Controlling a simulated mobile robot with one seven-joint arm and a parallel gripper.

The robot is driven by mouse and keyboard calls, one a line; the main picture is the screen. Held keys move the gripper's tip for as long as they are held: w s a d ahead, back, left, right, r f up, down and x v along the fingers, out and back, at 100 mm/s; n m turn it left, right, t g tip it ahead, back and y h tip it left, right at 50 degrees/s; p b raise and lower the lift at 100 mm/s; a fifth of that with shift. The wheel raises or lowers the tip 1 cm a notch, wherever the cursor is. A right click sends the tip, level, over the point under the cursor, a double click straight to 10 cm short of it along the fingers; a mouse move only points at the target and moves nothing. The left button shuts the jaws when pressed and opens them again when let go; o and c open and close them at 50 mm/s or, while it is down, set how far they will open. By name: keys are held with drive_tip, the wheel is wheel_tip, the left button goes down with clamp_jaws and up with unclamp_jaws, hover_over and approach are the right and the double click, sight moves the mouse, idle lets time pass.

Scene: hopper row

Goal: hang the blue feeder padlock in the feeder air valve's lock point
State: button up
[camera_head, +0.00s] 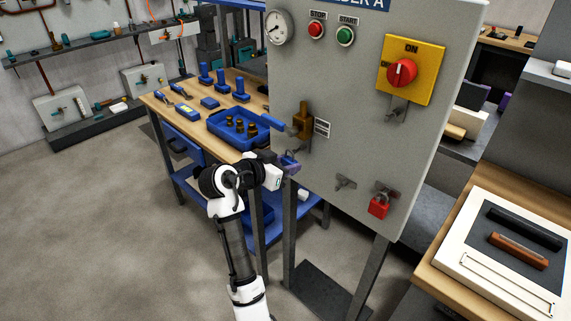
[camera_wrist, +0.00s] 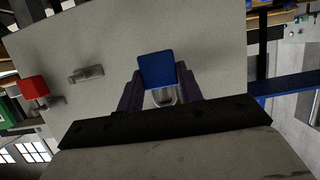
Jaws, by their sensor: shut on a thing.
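My gripper (camera_head: 289,166) is close to the front of the grey panel, just below the feeder air valve. In the wrist view my gripper (camera_wrist: 160,92) is shut on the blue padlock (camera_wrist: 157,70). The blue body sits between and beyond the fingertips, with the pale shackle (camera_wrist: 164,97) on the nearer side. The air valve (camera_head: 303,120) has a brass-brown body and a blue handle (camera_head: 273,122) pointing left. The lock point cannot be made out clearly, and the padlock is largely hidden by my gripper in the head view.
The panel (camera_head: 325,85) carries a gauge, stop and start buttons and a red rotary switch (camera_head: 401,72) on yellow. A bare hook (camera_head: 345,182) and a red padlock (camera_head: 379,207) on another hook are lower right. A workbench with a blue tray (camera_head: 215,124) stands behind left.

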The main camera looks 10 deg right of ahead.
drive_tip(key=shift+d, duration=0.15)
drive_tip(key=shift+w+d, duration=0.9)
drive_tip(key=shift+d, duration=0.15)
drive_tip(key=shift+f, duration=0.1)
drive_tip(key=shift+f+b, duration=0.25)
drive_tip(key=shift+b, duration=0.15)
idle(0.4)
drive_tip(key=o, duration=1.1)
